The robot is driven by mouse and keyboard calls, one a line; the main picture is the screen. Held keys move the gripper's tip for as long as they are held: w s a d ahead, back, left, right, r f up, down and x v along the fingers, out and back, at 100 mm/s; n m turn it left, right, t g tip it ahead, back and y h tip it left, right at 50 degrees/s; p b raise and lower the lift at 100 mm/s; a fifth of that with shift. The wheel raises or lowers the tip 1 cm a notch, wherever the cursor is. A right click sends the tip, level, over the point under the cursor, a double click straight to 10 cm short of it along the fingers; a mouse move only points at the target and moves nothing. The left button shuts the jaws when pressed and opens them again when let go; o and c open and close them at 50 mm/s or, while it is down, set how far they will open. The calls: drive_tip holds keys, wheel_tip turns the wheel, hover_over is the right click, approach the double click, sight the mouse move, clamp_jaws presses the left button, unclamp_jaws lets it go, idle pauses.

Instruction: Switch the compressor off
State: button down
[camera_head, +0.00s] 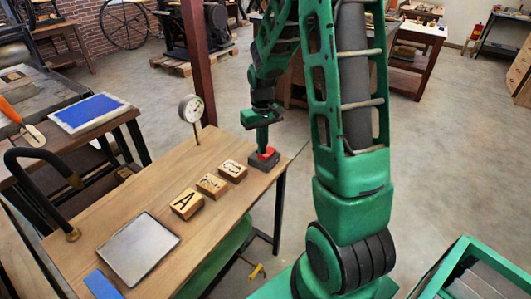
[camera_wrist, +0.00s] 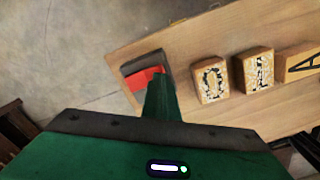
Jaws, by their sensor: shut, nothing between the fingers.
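A dark switch box (camera_head: 262,164) with a red rocker (camera_head: 269,153) sits at the far right corner of the wooden table. It also shows in the wrist view, as a dark box (camera_wrist: 148,62) with a red top (camera_wrist: 141,79). I take it for the compressor's switch; no label is readable. My gripper (camera_head: 263,151) points down with its fingers shut and empty, right at the red rocker. In the wrist view the fingertips (camera_wrist: 158,78) overlap the rocker's right part and hide some of it. I cannot tell whether they touch it or which way it is tipped.
Three wooden letter blocks (camera_head: 211,185) stand in a row left of the switch box. A round gauge (camera_head: 191,108) on a stem stands at the table's back edge. A grey metal plate (camera_head: 138,249) and a black curved hose (camera_head: 40,153) are at the left.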

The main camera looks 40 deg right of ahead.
drive_tip(key=shift+f, duration=0.45)
idle(0.3)
drive_tip(key=shift+r, duration=3.45)
drive_tip(key=s+a+r+m, duration=0.1)
drive_tip(key=s+r+m, duration=0.1)
drive_tip(key=s, duration=1.2)
drive_tip(key=s+a+r+m, duration=0.1)
drive_tip(key=s+r, duration=0.4)
drive_tip(key=s, duration=0.9)
drive_tip(key=shift+s+a+m, duration=0.25)
drive_tip(key=shift+s+m, duration=0.05)
drive_tip(key=shift+m, duration=0.4)
drive_tip(key=shift+r, duration=0.1)
